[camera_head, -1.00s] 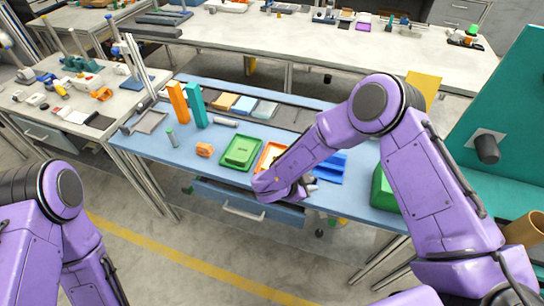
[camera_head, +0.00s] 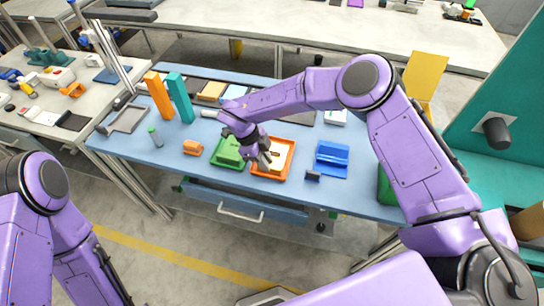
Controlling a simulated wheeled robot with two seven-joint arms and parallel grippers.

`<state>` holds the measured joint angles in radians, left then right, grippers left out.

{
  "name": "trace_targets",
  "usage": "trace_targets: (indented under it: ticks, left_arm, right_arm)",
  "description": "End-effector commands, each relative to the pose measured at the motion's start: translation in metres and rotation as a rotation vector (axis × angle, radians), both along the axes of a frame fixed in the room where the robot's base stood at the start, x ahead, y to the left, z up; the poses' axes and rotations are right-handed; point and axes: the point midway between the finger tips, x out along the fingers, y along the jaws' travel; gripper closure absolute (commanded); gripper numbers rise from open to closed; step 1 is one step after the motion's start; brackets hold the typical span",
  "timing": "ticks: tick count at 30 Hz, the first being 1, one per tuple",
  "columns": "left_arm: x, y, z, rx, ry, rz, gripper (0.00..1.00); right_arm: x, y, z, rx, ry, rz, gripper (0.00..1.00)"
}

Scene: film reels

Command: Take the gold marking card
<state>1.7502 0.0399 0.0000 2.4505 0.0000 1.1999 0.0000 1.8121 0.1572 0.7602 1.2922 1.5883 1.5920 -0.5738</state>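My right gripper (camera_head: 264,160) points down over the orange tray (camera_head: 270,174), near the gap between it and the green tray (camera_head: 227,152). The fingers are small and dark, so I cannot tell whether they are open or shut. A pale cream-yellow piece (camera_head: 284,152) lies in the orange tray, partly hidden by the gripper. A flat tan-gold piece (camera_head: 212,92) lies in the back row, left of a light blue piece (camera_head: 233,93). I cannot tell which of these is the gold marking card.
On the blue table (camera_head: 180,178) stand an orange post (camera_head: 159,96) and a teal post (camera_head: 181,98). A small orange block (camera_head: 193,147) lies left of the green tray. A blue holder (camera_head: 332,156) is right of the orange tray. A yellow panel (camera_head: 425,76) rises at right.

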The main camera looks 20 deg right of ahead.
Motion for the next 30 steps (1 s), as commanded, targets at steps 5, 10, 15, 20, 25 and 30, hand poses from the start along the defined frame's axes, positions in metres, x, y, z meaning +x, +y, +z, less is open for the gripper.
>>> trace_targets:
  ticks: [5, 10, 15, 20, 25, 30]
  left_arm:
    - [0.0, 0.0, 0.007, 0.001, -0.001, 0.0, 0.57]
    - [0.0, 0.0, 0.006, 0.0, 0.0, 0.0, 0.57]
    - [0.0, 0.0, 0.006, 0.0, 0.0, 0.0, 0.57]
    - [0.0, 0.0, 0.006, 0.0, 0.0, 0.0, 0.57]
    - [0.0, 0.0, 0.002, 0.0, 0.0, 0.0, 0.57]
    - [0.0, 0.0, -0.02, 0.0, 0.0, 0.0, 0.57]
  right_arm:
    - [-0.004, -0.006, -0.015, 0.0, 0.0, -0.001, 0.81]
    - [-0.004, -0.006, -0.016, -0.001, -0.001, -0.001, 0.81]
    - [-0.004, -0.006, -0.016, -0.001, -0.001, 0.0, 1.0]
    - [-0.004, -0.006, -0.016, -0.001, -0.002, 0.001, 1.0]
    - [-0.003, -0.006, -0.013, -0.001, -0.003, 0.0, 1.0]
    - [-0.002, -0.006, 0.012, 0.001, -0.008, 0.0, 1.0]
